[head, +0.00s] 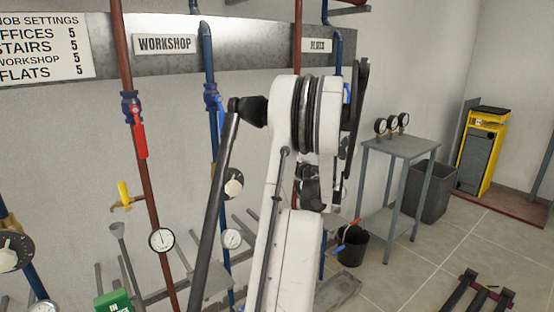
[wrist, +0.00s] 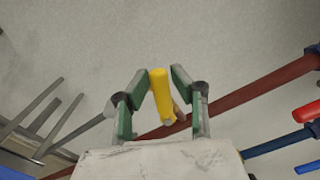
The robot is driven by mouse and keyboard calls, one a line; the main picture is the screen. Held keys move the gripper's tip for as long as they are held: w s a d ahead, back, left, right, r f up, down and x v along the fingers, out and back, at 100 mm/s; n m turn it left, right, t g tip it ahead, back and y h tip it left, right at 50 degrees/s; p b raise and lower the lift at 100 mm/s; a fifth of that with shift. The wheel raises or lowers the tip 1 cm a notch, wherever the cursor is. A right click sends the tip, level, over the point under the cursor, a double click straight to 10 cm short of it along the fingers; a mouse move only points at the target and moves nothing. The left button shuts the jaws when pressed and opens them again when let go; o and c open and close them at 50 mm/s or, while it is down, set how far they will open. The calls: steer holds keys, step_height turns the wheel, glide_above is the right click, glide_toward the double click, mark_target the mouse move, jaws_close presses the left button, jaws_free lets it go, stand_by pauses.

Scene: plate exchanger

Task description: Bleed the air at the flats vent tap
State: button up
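In the wrist view, a yellow tap handle (wrist: 161,96) stands between the two green-padded fingers of my gripper (wrist: 160,76). A small brass-coloured part (wrist: 179,110) shows beside it, by a red pipe. The fingers are open, with a gap visible on both sides of the handle; I cannot tell how deep the handle sits between them. In the head view, the FLATS sign (head: 317,45) hangs at upper right above a red and a blue pipe. My arm covers much of the pipework below it, and no yellow handle shows there. Another yellow-handled tap (head: 125,196) is at left.
The WORKSHOP sign (head: 165,44) hangs over pipes with a red-handled valve (head: 139,138) and a gauge (head: 162,240). A dark bucket (head: 353,249) stands on the floor near a grey table (head: 402,146) with gauges.

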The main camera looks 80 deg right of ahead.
steer(key=shift+o, duration=1.1)
steer(key=v, duration=1.2)
